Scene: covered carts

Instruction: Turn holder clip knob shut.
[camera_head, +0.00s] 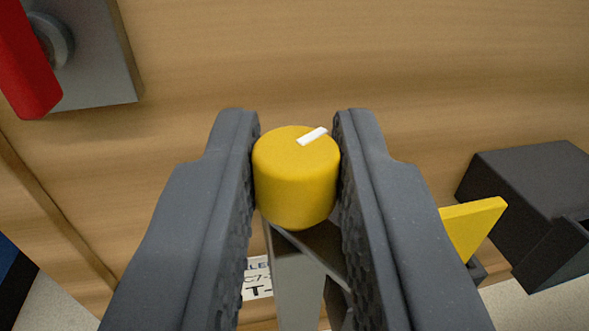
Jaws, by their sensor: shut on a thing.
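The holder clip knob (294,180) is a yellow cylinder with a short white mark (312,136) on its top face. The mark points to the upper right. My gripper (296,150) has one dark finger on each side of the knob and is shut on it. Below the knob a grey metal part (298,275) runs down between the fingers. The lower part of the holder is partly hidden by my fingers.
A wooden panel (400,70) lies behind the knob. A red handle (28,65) on a grey plate (100,60) is at the upper left. A yellow pointed piece (470,232) and a dark box (530,190) are at the right. A partly hidden label (257,280) shows below.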

